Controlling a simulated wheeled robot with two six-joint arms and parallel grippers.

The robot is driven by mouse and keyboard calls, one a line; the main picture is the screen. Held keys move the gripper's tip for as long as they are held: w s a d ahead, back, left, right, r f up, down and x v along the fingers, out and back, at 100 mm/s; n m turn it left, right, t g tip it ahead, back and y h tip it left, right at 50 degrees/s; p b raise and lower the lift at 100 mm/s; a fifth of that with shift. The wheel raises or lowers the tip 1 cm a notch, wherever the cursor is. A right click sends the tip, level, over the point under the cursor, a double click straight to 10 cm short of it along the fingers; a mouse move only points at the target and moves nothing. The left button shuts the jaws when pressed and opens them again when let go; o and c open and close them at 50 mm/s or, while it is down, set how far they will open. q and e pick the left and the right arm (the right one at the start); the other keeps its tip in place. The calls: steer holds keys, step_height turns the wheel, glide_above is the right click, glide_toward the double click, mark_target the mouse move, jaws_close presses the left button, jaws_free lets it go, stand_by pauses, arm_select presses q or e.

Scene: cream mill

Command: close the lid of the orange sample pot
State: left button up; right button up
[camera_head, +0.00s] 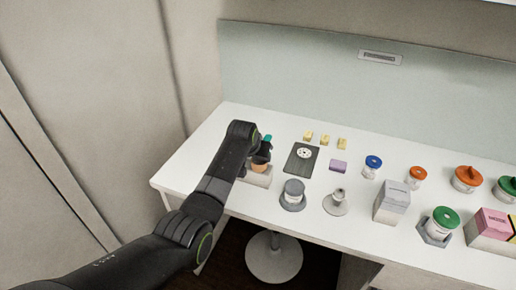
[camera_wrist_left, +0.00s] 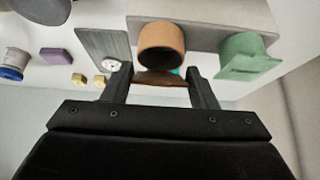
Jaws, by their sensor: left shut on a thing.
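The orange sample pot (camera_wrist_left: 162,42) stands on a pale block (camera_wrist_left: 205,22) in the left wrist view. In the head view the pot (camera_head: 259,164) is partly hidden under my left gripper, at the left of the white table. My left gripper (camera_wrist_left: 160,84) is shut on a thin orange-brown piece (camera_wrist_left: 160,82), which looks like the pot's lid, beside the pot's rim. I cannot tell whether the lid touches the rim. My right gripper is in neither view.
A green pot (camera_wrist_left: 247,58) stands beside the orange one. A dark plate with a white disc (camera_head: 302,157), a grey-lidded jar (camera_head: 293,195) and yellow blocks (camera_head: 325,140) lie to the right. Jars and boxes fill the table's right side. The table's left corner is clear.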

arm_select(q)
steer(key=shift+s+f+t, duration=0.3)
steer(key=shift+f+t, duration=0.15)
steer(key=shift+t, duration=0.25)
steer(key=shift+s+a+f+t+h+b, duration=0.1)
steer(key=shift+f+t+h+b, duration=0.25)
steer(key=shift+t+h, duration=0.25)
steer(key=shift+t, duration=0.5)
steer(key=o, duration=1)
steer(key=b+v, duration=0.2)
steer(key=v, duration=1.5)
steer(key=shift+s+r+b, duration=0.1)
steer(key=shift+r+b, duration=0.1)
steer(key=shift+b, duration=0.1)
steer(key=shift+f, duration=0.1)
